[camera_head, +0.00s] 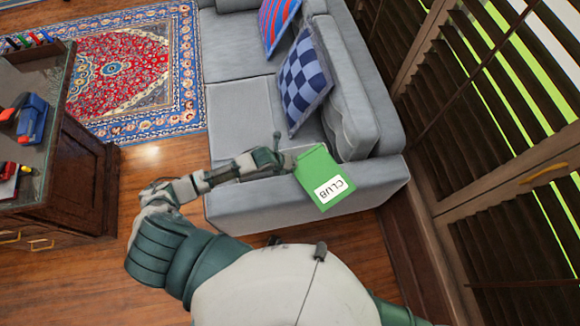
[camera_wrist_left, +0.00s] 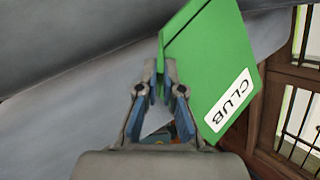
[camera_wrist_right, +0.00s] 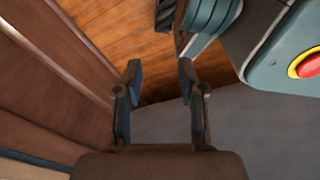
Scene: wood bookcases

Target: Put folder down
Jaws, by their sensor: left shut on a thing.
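The green folder (camera_head: 313,172) has a white label reading "CLUB". In the head view it appears over the near armrest of the grey sofa (camera_head: 242,207); whether it touches the sofa I cannot tell. My left gripper (camera_head: 286,163) is shut on the folder's edge. In the left wrist view the folder (camera_wrist_left: 213,58) extends up and right from the fingertips (camera_wrist_left: 167,75), tilted, with grey fabric behind it. My right gripper (camera_wrist_right: 160,72) is open and empty in the right wrist view. It is out of the head view.
A checked blue cushion (camera_head: 302,82) and a striped cushion (camera_head: 275,22) lie on the sofa. A dark wood desk (camera_head: 85,180) with several items stands at left. A patterned rug (camera_head: 120,65) lies behind it. Shuttered windows (camera_head: 500,130) line the right side. Open floor (camera_head: 165,160) lies between.

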